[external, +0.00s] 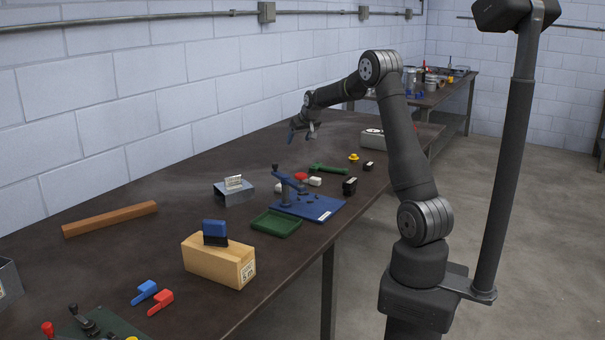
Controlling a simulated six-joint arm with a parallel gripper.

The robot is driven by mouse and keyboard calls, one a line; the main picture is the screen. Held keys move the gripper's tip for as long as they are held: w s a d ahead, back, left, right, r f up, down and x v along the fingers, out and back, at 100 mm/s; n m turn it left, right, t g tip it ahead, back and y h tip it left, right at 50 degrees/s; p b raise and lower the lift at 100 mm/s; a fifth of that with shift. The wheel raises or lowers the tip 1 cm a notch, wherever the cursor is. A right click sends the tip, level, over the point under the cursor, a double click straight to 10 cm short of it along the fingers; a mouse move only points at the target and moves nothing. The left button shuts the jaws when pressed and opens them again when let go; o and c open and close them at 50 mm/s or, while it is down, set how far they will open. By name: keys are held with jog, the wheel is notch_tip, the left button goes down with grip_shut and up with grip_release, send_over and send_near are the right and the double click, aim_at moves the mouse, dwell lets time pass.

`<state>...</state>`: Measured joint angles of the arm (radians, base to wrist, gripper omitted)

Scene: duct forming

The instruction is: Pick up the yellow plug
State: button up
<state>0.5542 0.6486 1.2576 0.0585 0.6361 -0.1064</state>
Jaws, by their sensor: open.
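The yellow plug (354,157) is a small yellow piece standing on the dark table, right of the middle, beside a small black block. My gripper (298,137) hangs above the table to the left of the plug and clear of it. Its fingers are apart, and I see nothing between them. The plug is fully in view, but too small to make out its details.
Black blocks (350,186) and a green tool (328,169) lie near the plug. A blue fixture (310,207) with an upright post and a green tray (276,223) sit nearer the camera. A grey box (372,140) stands behind the plug. The table's far left is mostly clear.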

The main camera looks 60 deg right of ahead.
jog(key=s+d+f+m+h, duration=0.1)
jog(key=s+d, duration=0.3)
jog(key=d, duration=0.5)
jog(key=s+d+f+m, duration=0.1)
jog(key=s+d, duration=0.3)
jog(key=d, duration=0.6)
jog(key=m+g, duration=0.1)
send_near(355, 155)
jog(key=x, duration=0.3)
jog(key=shift+a+f, duration=0.15)
jog(key=shift+f, duration=0.4)
jog(key=shift+x, duration=3.05)
jog(key=shift+w, duration=0.15)
jog(key=c, duration=1)
